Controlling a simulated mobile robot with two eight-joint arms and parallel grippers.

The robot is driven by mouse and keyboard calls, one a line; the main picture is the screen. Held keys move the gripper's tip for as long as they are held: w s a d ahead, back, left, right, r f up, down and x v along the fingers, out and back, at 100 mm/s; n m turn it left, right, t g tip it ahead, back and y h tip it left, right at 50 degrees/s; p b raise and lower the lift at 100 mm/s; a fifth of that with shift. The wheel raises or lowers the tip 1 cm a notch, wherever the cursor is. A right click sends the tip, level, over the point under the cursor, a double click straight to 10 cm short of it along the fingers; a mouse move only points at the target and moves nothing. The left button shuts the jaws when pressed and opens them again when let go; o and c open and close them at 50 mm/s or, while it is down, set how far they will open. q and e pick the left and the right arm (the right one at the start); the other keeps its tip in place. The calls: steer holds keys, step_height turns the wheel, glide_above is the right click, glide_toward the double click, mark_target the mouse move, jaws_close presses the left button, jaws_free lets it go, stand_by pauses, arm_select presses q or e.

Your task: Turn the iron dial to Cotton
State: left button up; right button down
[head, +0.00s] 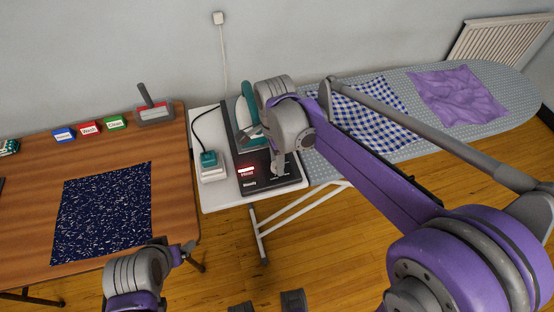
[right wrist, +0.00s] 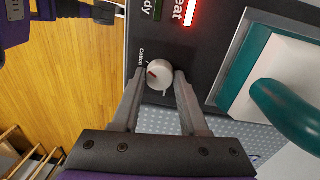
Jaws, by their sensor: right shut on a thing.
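The iron dial (right wrist: 160,79) is a small round white knob with a red mark, on the dark iron station panel (head: 256,186). In the right wrist view a "Cotton" label (right wrist: 142,57) is printed just left of the knob, and the red mark sits on the knob's left side, toward that label. My right gripper (right wrist: 160,72) is shut on the knob, one finger on each side. In the head view my right gripper (head: 279,170) hides the dial. My left gripper (head: 187,248) is low over the floor near the wooden table's edge; its opening is unclear.
The teal iron (head: 247,104) rests on the station, beside the dial. A red "Heat" light (head: 246,171) is lit; "Ready" looks dark. The ironing board (head: 440,119) holds checked and purple cloths. A wooden table (head: 170,150) stands left.

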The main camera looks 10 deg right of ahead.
stand_by(0.5)
steer(key=shift+c, duration=2.1)
jaws_free()
step_height(320, 180, up, 11)
steer(key=shift+w+p, duration=0.3)
steer(key=shift+p, duration=0.1)
steer(key=shift+f, duration=0.1)
steer(key=s+d+f+n+t, duration=0.3)
steer(key=s+f+n, duration=0.2)
steer(key=s+n, duration=0.2)
steer(key=s+d+f+n+t+p, duration=0.1)
steer(key=s+d+f+n+t, duration=0.2)
steer(key=s+f+n, duration=0.3)
steer(key=s+n, duration=0.2)
steer(key=n, duration=0.1)
steer(key=shift+s+d+f+n, duration=0.15)
steer(key=shift+s+d+n, duration=0.15)
steer(key=shift+d+n, duration=0.1)
